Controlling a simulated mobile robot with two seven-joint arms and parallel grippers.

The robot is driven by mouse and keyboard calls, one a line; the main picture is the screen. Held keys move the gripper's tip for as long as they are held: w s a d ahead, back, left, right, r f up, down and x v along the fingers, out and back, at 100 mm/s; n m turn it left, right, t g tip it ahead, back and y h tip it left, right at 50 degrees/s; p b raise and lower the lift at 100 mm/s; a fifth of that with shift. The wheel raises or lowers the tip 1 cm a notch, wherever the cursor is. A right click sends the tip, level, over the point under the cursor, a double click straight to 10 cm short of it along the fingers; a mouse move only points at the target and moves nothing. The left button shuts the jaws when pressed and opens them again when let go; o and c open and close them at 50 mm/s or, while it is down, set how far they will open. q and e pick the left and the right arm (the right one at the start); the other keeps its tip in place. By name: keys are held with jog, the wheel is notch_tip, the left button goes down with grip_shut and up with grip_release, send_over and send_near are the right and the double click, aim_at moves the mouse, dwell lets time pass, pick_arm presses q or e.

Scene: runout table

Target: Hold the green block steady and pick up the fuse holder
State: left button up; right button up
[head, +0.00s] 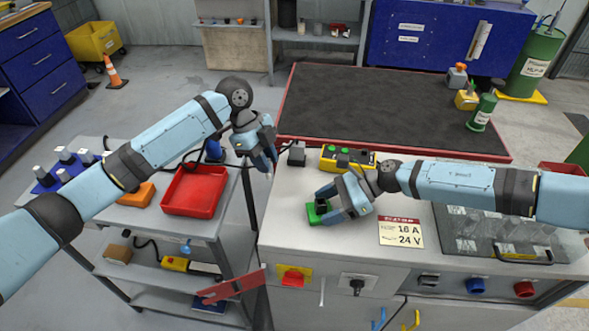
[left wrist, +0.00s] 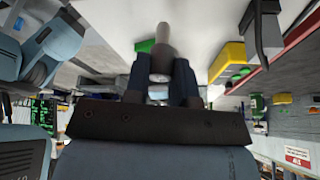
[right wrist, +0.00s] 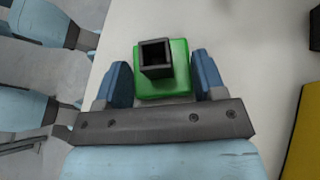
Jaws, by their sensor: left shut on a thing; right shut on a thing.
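The green block (head: 315,214) stands on the pale worktop with a black square open socket (right wrist: 156,56) on top. My right gripper (head: 332,204) is shut on the block, one finger on each side, as the right wrist view (right wrist: 162,84) shows. My left gripper (head: 267,168) is above the worktop's left edge, up and left of the block. It is shut on a grey, rounded, cylinder-like piece (left wrist: 162,42), apparently the fuse holder; the fingers hide part of it. The green block (left wrist: 145,46) shows behind that piece in the left wrist view.
A yellow control box (head: 347,159) with green buttons stands behind the block, a small grey box (head: 297,153) beside it. A rating sign (head: 402,232) lies right of the block. A red tray (head: 195,190) sits on the left cart. A dark mat area (head: 380,105) lies behind.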

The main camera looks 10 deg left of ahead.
pick_arm(q)
jog(key=shift+w+a, duration=0.25)
jog(key=shift+a, duration=0.4)
jog(key=shift+w+a, duration=0.2)
jog(key=shift+a, duration=0.45)
jog(key=shift+w+a, duration=0.25)
jog(key=shift+a, duration=0.4)
pick_arm(e)
jog(key=o, duration=0.8)
jog(key=v, duration=1.2)
jog(key=shift+f, duration=0.1)
pick_arm(q)
jog(key=shift+s, duration=0.1)
pick_arm(e)
jog(key=shift+s, duration=0.1)
